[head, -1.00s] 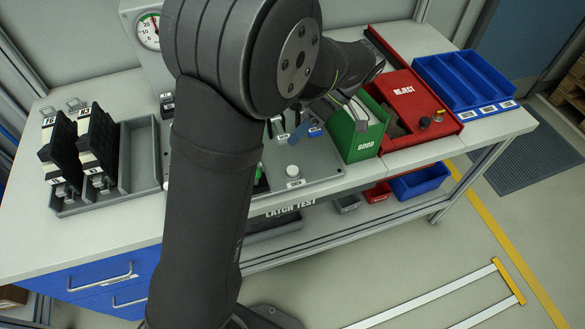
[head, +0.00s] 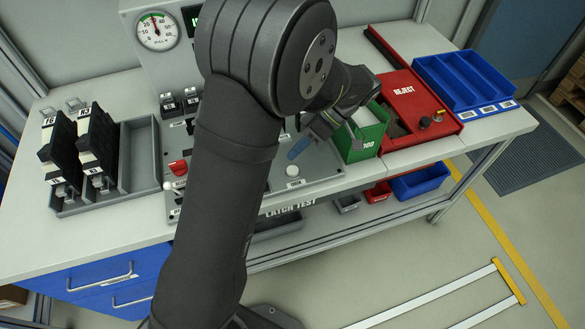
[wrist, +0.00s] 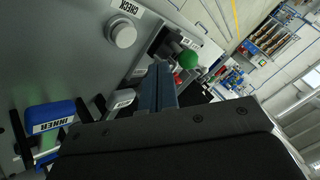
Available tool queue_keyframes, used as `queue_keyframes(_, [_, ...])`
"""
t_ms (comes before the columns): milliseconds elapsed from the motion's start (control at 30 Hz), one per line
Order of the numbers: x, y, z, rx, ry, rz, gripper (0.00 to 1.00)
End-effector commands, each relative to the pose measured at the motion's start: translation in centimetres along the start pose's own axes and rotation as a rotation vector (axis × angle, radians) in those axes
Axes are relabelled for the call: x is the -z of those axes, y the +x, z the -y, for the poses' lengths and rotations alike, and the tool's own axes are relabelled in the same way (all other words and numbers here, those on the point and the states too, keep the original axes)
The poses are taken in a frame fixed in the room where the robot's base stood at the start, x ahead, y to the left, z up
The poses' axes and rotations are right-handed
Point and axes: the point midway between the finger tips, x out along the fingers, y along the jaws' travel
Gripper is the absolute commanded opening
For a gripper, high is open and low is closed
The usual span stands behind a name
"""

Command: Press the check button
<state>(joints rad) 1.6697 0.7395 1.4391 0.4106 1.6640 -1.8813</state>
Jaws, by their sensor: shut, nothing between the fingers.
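The check button (head: 292,170) is a round pale button on the grey test panel, at the right front of the panel, with a small label in front of it. In the wrist view the button (wrist: 122,34) is at the upper left, beside its CHECK label. My gripper (head: 294,153) is shut and empty, its blue fingers just behind and above the button in the head view. In the wrist view the shut fingers (wrist: 157,88) show below and to the right of the button, apart from it. I see no contact with it.
The green GOOD bin (head: 367,135) stands just right of my gripper, with the red REJECT box (head: 404,91) beyond it. A red knob (head: 178,167) and a gauge (head: 156,31) are at the left. My arm hides the panel's middle.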

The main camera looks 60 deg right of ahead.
Motion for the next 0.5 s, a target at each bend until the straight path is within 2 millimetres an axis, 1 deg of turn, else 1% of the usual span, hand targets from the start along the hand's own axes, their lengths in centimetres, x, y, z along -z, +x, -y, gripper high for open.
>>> queue_keyframes(33, [-0.4, 0.6, -0.4, 0.002, 0.001, 0.000, 0.00])
queue_keyframes(200, [-1.3, 1.8, -1.3, 0.001, 0.000, 0.000, 0.00])
queue_keyframes(333, [-1.7, 2.3, -1.7, 0.000, 0.000, 0.000, 0.00])
queue_keyframes(500, [-1.8, 2.5, -1.8, -0.001, 0.000, 0.001, 0.00])
